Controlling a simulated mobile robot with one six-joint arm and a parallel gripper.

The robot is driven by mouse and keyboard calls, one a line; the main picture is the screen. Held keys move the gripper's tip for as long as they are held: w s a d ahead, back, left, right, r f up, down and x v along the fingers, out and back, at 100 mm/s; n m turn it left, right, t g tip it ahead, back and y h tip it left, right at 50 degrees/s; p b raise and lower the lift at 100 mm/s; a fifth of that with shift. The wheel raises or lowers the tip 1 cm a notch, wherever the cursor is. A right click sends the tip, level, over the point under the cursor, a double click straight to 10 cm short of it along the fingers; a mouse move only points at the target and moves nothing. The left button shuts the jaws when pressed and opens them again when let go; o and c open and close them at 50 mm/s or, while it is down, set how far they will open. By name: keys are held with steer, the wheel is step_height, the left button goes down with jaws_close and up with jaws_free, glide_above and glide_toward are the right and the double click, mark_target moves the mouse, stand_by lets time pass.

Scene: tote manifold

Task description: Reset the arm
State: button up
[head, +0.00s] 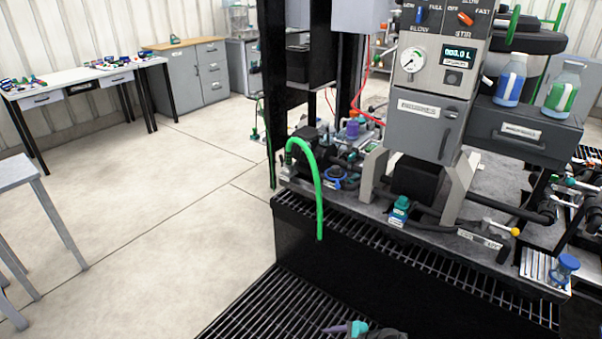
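My gripper (346,328) shows only in part at the bottom edge of the head view, as a small dark part with a grey-purple tip and a teal piece. It is low over the black floor grating, in front of the manifold bench. The rest of my arm is cut off by the frame edge. The fingers are too small and too cut off to tell whether they are open or shut, and I see nothing clearly held.
A manifold bench (420,235) with a grated step stands ahead and right. A green hose (318,195) hangs over its front edge. Two bottles (510,80) stand on a dark drawer unit (522,128). A grey table (18,172) is at left. The middle floor is clear.

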steer(key=s+a+f+n+g+h, duration=0.1)
steer(key=s+f+n+g, duration=0.15)
steer(key=s, duration=0.25)
steer(key=s+a+f+n+g+h+p, duration=0.1)
steer(key=s+n, duration=0.2)
steer(key=s, duration=0.1)
steer(key=s+a+f+n+g, duration=0.1)
steer(key=s+f+n+g, duration=0.15)
steer(key=s, duration=0.25)
steer(key=s+d+n+g+h, duration=0.3)
steer(key=s+d+n+h, duration=0.3)
steer(key=s+d+n, duration=0.2)
steer(key=shift+s+d+f+n, duration=0.35)
steer(key=shift+s+d+n, duration=0.05)
steer(key=shift+d+n, duration=0.85)
